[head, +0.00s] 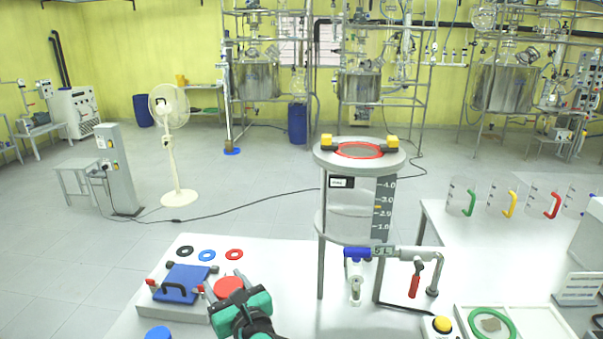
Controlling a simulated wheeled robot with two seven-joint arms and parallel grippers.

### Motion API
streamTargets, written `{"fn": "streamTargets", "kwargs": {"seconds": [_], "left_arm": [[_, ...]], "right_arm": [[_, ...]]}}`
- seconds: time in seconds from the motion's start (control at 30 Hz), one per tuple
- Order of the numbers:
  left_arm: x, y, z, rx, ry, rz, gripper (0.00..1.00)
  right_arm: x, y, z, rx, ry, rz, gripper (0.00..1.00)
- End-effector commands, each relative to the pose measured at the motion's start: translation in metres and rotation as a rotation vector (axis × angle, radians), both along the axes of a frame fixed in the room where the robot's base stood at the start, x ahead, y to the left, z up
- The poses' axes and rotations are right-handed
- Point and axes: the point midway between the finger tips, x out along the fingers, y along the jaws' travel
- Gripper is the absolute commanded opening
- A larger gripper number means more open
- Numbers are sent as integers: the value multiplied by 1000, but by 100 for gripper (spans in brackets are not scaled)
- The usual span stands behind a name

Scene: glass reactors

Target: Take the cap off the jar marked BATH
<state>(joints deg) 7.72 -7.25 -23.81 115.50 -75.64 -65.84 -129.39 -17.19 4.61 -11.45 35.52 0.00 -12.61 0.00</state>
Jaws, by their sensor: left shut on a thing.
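My left gripper (224,284) is in the lower middle of the head view, with its teal body below and its grey fingers on either side of a round red cap (229,287). It is shut on this red cap. The jar under the cap is hidden by the cap and gripper, so I cannot tell whether the cap still sits on it. No marking BATH can be read. A blue round cap (158,333) shows at the bottom edge, left of the gripper. My right gripper is not in view.
Left of the gripper, a blue plate with a black handle (182,283) lies on a grey base. Black, blue and red rings (207,255) lie behind. To the right stands a glass vessel (350,225) with a red-ringed top and valve pipes. Handled jugs (506,202) stand on the right bench.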

Motion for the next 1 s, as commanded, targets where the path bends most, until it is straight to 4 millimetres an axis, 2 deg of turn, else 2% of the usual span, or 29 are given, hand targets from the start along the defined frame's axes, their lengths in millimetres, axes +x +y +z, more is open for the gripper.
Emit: {"fn": "streamTargets", "kwargs": {"seconds": [0.2, 0.5, 0.8, 1.0], "left_arm": [[-29, 24, -44, 9, 6, -161, 10], [-76, 32, -85, 7, 7, -420, 10], [-117, 27, -107, 2, 6, -620, 10], [-124, 24, -109, 1, 1, -660, 10]], "right_arm": [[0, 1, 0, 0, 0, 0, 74], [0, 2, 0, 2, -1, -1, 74], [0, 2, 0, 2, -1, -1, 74], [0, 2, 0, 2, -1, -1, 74]]}}
